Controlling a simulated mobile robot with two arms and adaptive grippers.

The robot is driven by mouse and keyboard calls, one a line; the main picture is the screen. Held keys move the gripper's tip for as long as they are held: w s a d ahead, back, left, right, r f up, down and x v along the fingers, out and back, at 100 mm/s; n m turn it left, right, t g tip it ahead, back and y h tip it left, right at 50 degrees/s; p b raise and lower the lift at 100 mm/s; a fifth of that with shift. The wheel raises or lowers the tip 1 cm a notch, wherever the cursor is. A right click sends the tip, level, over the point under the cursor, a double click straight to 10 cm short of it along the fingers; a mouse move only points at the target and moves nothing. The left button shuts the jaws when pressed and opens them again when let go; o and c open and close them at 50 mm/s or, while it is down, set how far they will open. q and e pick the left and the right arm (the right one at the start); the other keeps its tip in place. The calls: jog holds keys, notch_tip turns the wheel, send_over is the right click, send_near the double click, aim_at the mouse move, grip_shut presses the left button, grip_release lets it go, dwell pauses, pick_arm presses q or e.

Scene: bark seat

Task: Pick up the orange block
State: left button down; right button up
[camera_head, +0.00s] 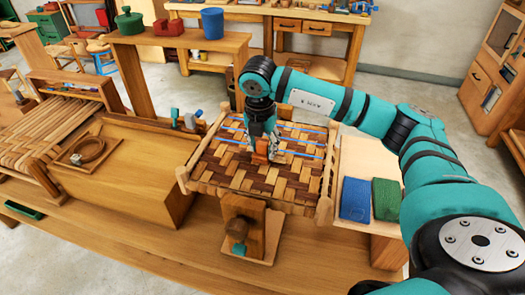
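The orange block (260,157) is small and sits at the woven bark seat (225,165), near the middle of its weave. My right gripper (263,148) points straight down at the block from above, with its fingertips right at it. The fingers partly hide the block, and they are too small in the view to tell whether they are closed on it or only around it. My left gripper is not in view.
Blue strips (300,141) lie across the seat. A blue pad (355,199) and a green pad (386,200) lie to its right. A wooden clamp-like block (243,222) stands at its front.

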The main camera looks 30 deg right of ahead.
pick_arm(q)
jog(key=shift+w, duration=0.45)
pick_arm(e)
jog(key=c, duration=0.5)
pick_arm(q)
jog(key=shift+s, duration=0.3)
pick_arm(e)
jog(key=shift+c, duration=0.5)
